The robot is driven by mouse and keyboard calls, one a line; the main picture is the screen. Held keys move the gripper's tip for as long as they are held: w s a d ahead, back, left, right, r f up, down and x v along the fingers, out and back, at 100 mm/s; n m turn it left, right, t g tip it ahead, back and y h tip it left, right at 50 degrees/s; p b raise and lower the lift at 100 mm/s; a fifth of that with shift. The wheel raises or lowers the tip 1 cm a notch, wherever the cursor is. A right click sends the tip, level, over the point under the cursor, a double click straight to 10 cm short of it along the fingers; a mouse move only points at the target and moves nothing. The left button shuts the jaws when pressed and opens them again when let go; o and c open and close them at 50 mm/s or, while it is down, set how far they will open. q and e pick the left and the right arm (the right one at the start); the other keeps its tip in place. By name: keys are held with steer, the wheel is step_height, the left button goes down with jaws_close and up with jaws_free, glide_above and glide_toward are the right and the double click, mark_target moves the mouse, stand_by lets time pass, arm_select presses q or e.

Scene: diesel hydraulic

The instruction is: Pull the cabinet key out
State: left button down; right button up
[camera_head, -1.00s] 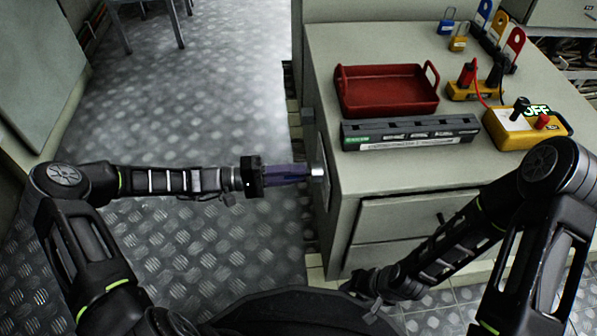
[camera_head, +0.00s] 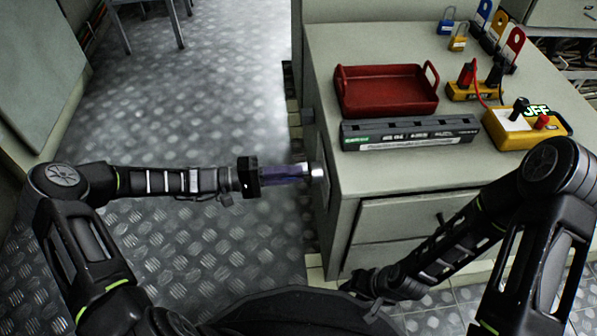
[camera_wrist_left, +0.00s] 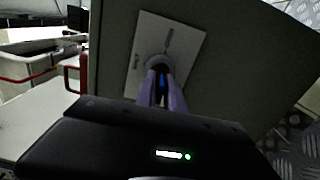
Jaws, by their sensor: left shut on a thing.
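The cabinet (camera_head: 345,225) stands right of centre with a round silver lock (camera_head: 317,171) on its left side face. In the left wrist view the lock (camera_wrist_left: 155,63) sits on a pale plate (camera_wrist_left: 185,42). My left gripper (camera_head: 300,172) points right at the lock, its purple fingers shut on the cabinet key (camera_wrist_left: 160,84), which shows as a blue sliver between them. The fingers hide most of the key; I cannot tell how deep it sits in the lock. My right gripper (camera_head: 362,284) hangs low before the cabinet front, dark and partly hidden by its arm.
On the cabinet top are a red tray (camera_head: 385,108), a grey labelled bar (camera_head: 410,133), yellow devices (camera_head: 525,127) and padlocks (camera_head: 458,40). Drawers (camera_head: 405,215) face front.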

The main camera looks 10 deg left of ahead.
arm_select(q)
steer(key=shift+v, duration=1.5)
steer(key=v, duration=0.4)
